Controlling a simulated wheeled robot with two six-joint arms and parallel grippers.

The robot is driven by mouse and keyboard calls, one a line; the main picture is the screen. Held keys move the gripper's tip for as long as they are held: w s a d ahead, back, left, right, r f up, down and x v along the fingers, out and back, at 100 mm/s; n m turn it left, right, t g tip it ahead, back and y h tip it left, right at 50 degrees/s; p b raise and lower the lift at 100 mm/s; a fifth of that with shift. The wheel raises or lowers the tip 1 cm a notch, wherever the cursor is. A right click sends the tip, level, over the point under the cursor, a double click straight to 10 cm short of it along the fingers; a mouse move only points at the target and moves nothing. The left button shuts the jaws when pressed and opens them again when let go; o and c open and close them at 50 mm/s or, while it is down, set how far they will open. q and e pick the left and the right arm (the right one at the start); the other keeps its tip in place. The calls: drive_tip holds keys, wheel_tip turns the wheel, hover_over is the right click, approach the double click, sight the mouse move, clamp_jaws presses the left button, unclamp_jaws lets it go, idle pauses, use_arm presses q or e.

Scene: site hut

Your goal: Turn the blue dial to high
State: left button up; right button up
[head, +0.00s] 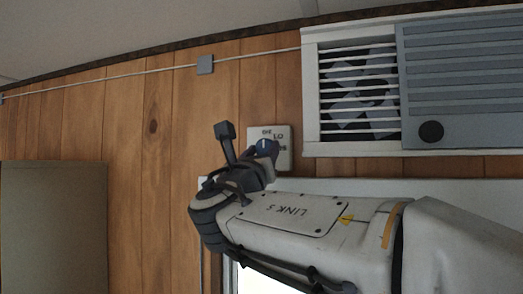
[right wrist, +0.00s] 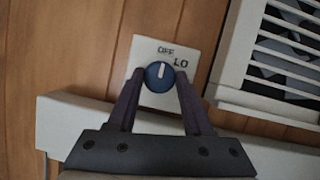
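The blue dial (right wrist: 160,74) sits on a pale switch plate (right wrist: 147,46) on the wooden wall. Its white mark points up towards the word OFF; LO is printed to its right. Any high label is hidden or unreadable. In the head view the dial (head: 265,146) shows just past my right gripper (head: 266,154). In the right wrist view, the two dark fingers of my right gripper (right wrist: 160,78) lie on either side of the dial, seemingly against it. My left gripper is in neither view.
A wall air unit with white slats (head: 335,90) and a grey panel (head: 465,75) is right of the plate. A pale ledge (right wrist: 70,122) runs below it. A cable with a small grey box (head: 205,65) runs along the wall above. A brown board (head: 55,230) stands lower left.

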clamp_jaws()
